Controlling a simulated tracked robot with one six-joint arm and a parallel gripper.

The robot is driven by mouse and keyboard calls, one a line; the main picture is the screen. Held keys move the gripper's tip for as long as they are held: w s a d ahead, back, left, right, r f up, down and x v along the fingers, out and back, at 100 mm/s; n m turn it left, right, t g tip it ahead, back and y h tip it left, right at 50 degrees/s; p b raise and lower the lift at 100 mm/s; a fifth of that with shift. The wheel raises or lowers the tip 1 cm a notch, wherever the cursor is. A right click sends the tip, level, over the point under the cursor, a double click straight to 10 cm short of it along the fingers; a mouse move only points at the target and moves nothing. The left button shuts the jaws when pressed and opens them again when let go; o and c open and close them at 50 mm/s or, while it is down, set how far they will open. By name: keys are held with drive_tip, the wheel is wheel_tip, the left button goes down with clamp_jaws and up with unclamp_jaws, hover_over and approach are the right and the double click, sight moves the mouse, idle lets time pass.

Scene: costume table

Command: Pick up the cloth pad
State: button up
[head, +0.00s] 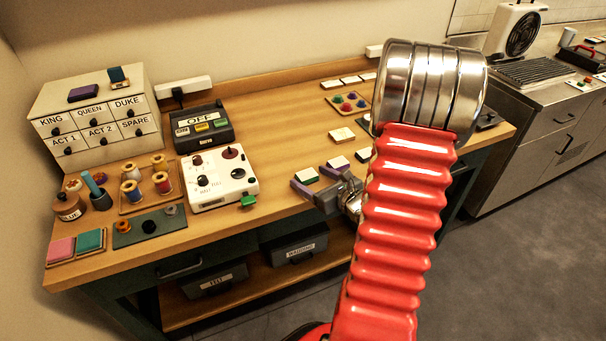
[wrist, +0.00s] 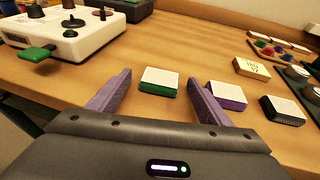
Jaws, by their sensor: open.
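My gripper (head: 318,178) is open and empty, low over the table's front part. In the wrist view, its purple-faced fingers (wrist: 160,83) stand apart, left and right of a small block with a white top and green sides (wrist: 160,75). That block lies just beyond the fingertips and also shows in the head view (head: 306,175). A white-topped block with purple sides (wrist: 228,91) is by the right finger, and one with black sides (wrist: 283,107) lies further right. I cannot tell for sure which thing is the cloth pad. Pink (head: 61,249) and teal (head: 91,240) pads lie at the table's front left corner.
A white control box (head: 222,180) with a green tab (head: 248,201) stands left of my gripper. A dark device (head: 202,128) and a labelled drawer box (head: 97,120) are behind it. A tray of coloured pieces (head: 349,103) and a cream block (head: 342,134) lie beyond.

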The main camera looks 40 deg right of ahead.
drive_tip(key=shift+w, duration=0.2)
drive_tip(key=shift+s, duration=0.1)
drive_tip(key=shift+c, duration=0.5)
drive_tip(key=c, duration=1)
drive_tip(key=shift+d+r, duration=0.1)
drive_tip(key=shift+r, duration=0.05)
drive_tip(key=shift+r, duration=4.85)
